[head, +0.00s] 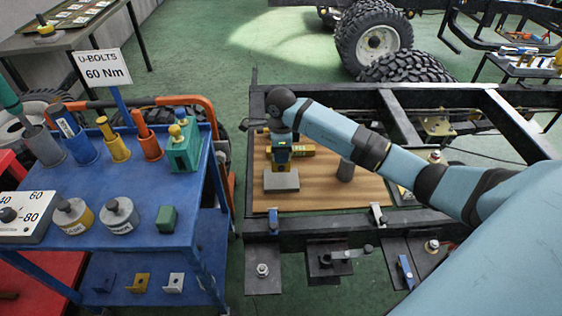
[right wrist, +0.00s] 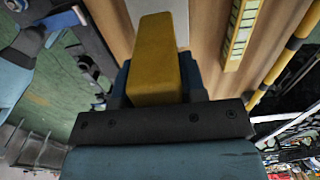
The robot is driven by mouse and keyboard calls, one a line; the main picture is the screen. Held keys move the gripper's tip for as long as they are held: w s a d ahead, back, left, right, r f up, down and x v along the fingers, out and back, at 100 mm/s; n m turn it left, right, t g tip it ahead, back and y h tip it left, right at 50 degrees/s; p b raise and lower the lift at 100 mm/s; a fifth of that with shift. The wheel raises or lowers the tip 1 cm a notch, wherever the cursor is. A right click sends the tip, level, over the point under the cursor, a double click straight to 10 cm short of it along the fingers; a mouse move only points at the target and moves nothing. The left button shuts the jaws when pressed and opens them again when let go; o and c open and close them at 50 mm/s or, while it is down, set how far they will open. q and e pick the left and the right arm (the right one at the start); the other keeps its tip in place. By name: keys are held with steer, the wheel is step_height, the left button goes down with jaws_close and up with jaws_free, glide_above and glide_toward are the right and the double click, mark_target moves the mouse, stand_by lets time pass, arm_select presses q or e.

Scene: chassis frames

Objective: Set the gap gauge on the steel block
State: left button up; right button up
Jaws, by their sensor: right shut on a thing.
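My right gripper (head: 282,150) points down over the wooden board and is shut on a yellow piece, which I take to be the gap gauge (right wrist: 155,62). In the right wrist view the yellow piece stands out between the dark fingers. The grey steel block (head: 281,181) lies on the board just below and in front of the gripper. Whether the gauge touches the block I cannot tell. My left gripper is in neither view.
The wooden board (head: 330,194) lies inside the black chassis frame (head: 452,100). A yellow bar (head: 302,151) lies behind the gripper, and a dark grey cylinder (head: 346,170) stands to the right. A blue cart (head: 200,205) with tools and a sign stands left.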

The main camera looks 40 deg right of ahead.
steer(key=shift+f, duration=2.1)
steer(key=shift+f, duration=0.15)
steer(key=o, duration=1.1)
